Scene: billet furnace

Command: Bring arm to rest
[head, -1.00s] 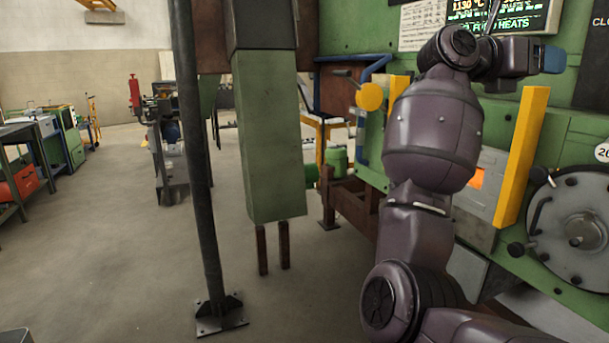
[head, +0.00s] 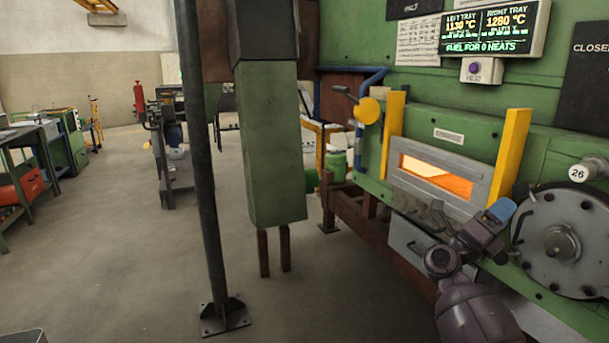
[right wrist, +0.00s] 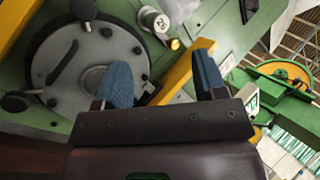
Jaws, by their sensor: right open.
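My right arm reaches in from the lower right of the head view. Its right gripper (head: 497,215) is in front of the furnace face, below and right of the glowing slot and left of the round hatch. In the right wrist view the two blue-padded fingers (right wrist: 163,85) stand apart with nothing between them, so the gripper is open and empty. The furnace (head: 450,130) is green, and its slot (head: 438,178) glows orange in a grey frame between two yellow posts. My left gripper does not show.
The round grey hatch (head: 565,240) is close beside the right gripper. A display (head: 494,28) and a HEAT button box (head: 482,70) are on the wall above.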

